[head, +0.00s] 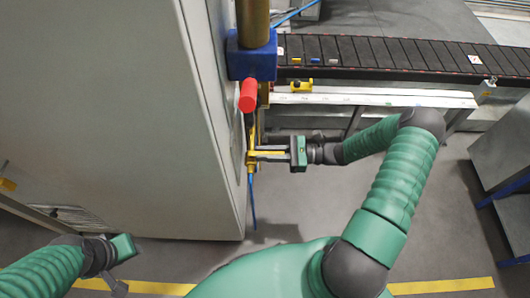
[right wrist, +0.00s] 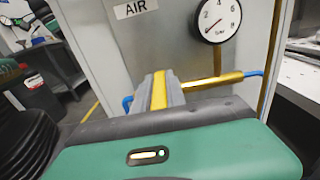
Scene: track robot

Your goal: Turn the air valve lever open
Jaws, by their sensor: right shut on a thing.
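The yellow air valve lever (right wrist: 159,90) lies between the two grey fingers of my right gripper (right wrist: 160,92) in the right wrist view, partly hidden by them. A brass pipe (right wrist: 222,80) with blue hose ends runs behind it. In the head view my right gripper (head: 268,155) reaches in from the right and is shut on the yellow lever (head: 251,160), beside the grey cabinet. The valve body is hard to make out there. My left gripper (head: 122,265) is low at the left, away from the valve; its fingers do not show clearly.
The grey cabinet (head: 110,100) fills the left. A red cylinder (head: 248,95) and blue block (head: 251,57) sit above the valve. A conveyor (head: 400,55) runs at the back right. A round gauge (right wrist: 220,18) and AIR label (right wrist: 136,8) are on the panel. Floor below is clear.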

